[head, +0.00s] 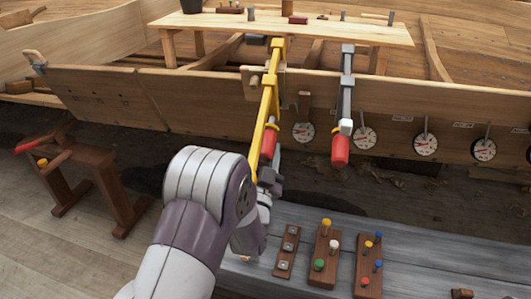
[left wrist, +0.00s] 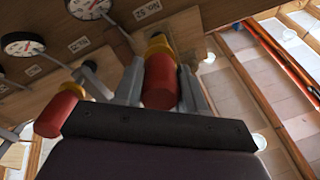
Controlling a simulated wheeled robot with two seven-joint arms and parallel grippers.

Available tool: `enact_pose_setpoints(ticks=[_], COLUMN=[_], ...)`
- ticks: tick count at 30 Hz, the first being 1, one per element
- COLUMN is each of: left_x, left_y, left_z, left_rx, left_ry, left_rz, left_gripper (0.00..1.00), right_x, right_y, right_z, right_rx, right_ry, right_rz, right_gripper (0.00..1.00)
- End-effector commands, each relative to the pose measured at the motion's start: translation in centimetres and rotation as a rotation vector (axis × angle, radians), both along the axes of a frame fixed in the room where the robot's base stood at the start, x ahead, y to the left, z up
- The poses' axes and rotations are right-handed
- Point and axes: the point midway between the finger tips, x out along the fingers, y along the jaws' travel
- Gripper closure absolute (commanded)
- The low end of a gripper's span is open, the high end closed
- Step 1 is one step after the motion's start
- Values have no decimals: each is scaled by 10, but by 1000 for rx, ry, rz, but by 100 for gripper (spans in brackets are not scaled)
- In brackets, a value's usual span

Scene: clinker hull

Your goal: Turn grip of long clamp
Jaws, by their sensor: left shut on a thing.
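The long clamp (head: 266,105) is yellow and hangs over the upper edge of the hull plank. Its red grip (head: 268,142) is at the lower end, partly hidden behind the yellow bar. My left gripper (head: 270,163) is at this grip from below. In the left wrist view the red grip (left wrist: 160,84) sits between the two grey fingers, which are shut on it. A shorter grey clamp (head: 347,90) with its own red grip (head: 340,151) hangs to the right. That second red grip also shows in the left wrist view (left wrist: 58,112). My right gripper is not in view.
Round dials (head: 365,138) line the plank. A grey bench (head: 420,245) in front carries wooden blocks with coloured pegs (head: 325,250). A brown sawhorse (head: 90,170) stands at left. A wooden board (head: 330,30) with small items lies across the hull.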

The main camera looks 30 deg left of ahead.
Motion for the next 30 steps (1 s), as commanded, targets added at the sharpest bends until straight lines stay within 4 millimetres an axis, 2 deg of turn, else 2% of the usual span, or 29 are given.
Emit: enact_pose_setpoints(ticks=[12, 28, 29, 30], left_x=[0, 0, 0, 0], left_y=[0, 0, 0, 0], left_z=[-1, -1, -1, -1], left_rx=[157, 179, 179, 179], left_ry=[55, 64, 64, 64], left_rz=[73, 83, 83, 83], left_gripper=[90, 90, 57, 44], right_x=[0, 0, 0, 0], right_y=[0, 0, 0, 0], right_z=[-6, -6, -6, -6], right_rx=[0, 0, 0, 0], right_ry=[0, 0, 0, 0], right_rz=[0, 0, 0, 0], right_gripper=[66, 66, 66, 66])
